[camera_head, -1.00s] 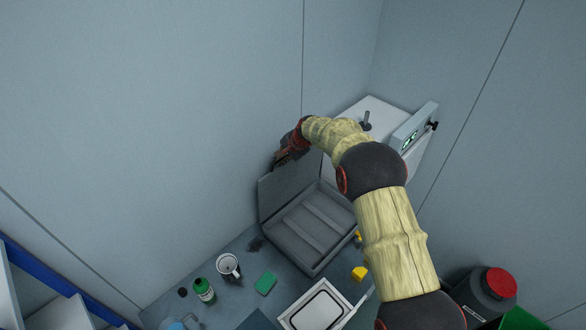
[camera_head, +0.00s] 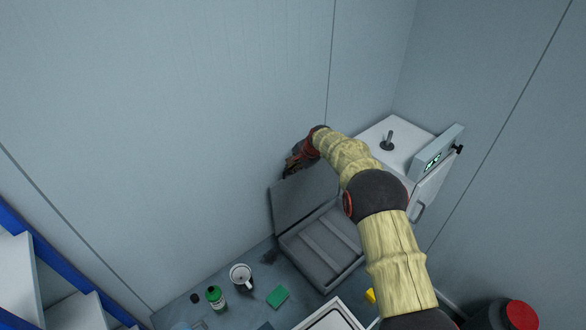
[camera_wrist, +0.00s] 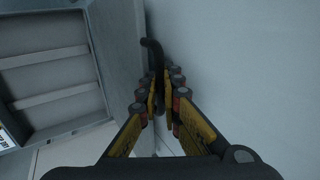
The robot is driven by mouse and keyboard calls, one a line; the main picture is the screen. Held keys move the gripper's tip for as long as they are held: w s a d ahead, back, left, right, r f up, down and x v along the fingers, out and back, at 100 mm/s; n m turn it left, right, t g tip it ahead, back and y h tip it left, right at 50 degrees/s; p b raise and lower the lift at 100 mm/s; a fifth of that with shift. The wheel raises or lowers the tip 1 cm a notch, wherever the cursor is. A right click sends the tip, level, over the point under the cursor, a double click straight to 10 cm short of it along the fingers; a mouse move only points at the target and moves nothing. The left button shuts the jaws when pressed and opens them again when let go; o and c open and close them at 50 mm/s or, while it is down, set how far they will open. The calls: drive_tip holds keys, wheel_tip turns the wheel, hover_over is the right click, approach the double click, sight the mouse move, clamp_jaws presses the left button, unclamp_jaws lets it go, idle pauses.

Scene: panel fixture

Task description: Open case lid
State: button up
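The grey case stands on the table with its lid (camera_head: 300,200) raised about upright near the wall. Its open tray (camera_head: 322,247) shows raised bars inside and looks empty. In the wrist view the tray (camera_wrist: 55,97) is at the left and the lid (camera_wrist: 120,60) is seen nearly edge-on. A dark curved handle (camera_wrist: 154,58) stands out beside the lid. My gripper (camera_wrist: 160,103) has its fingers drawn close together with the handle's lower part between them. In the head view my gripper (camera_head: 290,168) is at the lid's top edge; its fingers are small and dark there.
A mug (camera_head: 241,275), a green bottle (camera_head: 215,297) and a green block (camera_head: 278,296) are left of the case. A yellow item (camera_head: 370,296) is in front. A white cabinet (camera_head: 408,142) stands behind to the right. The wall is close behind the lid.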

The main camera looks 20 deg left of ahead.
drive_tip(key=o, duration=0.4)
drive_tip(key=shift+o, duration=0.2)
drive_tip(key=shift+r, duration=0.1)
drive_tip(key=v, duration=1.1)
drive_tip(key=shift+d+r, duration=0.2)
drive_tip(key=shift+r, duration=0.15)
drive_tip(key=shift+s, duration=0.1)
